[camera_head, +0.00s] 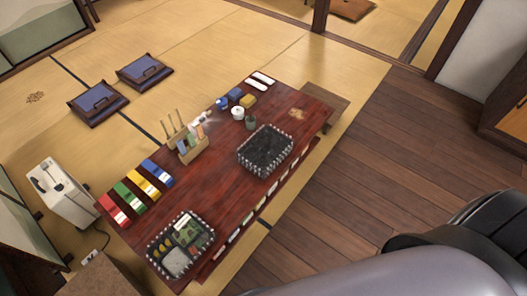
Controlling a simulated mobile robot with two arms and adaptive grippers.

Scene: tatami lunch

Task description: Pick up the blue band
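A low dark-red wooden table (215,195) stands on the tatami. Near its left end lies a row of flat coloured pieces with pale parts. The blue piece (156,171), which looks like the blue band, is at the right end of this row, next to the yellow piece (143,186). A green piece (130,196) and a red piece (113,209) follow to the left. The blue piece lies flat and nothing covers it. Neither of my grippers is in view.
A wooden holder (190,149) with upright sticks stands beyond the blue piece. A dark tray (245,158) and a filled tray (154,249) are on the table. Blue floor seats (97,104) lie behind. A white appliance (65,198) stands left. The wooden floor (390,165) at right is clear.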

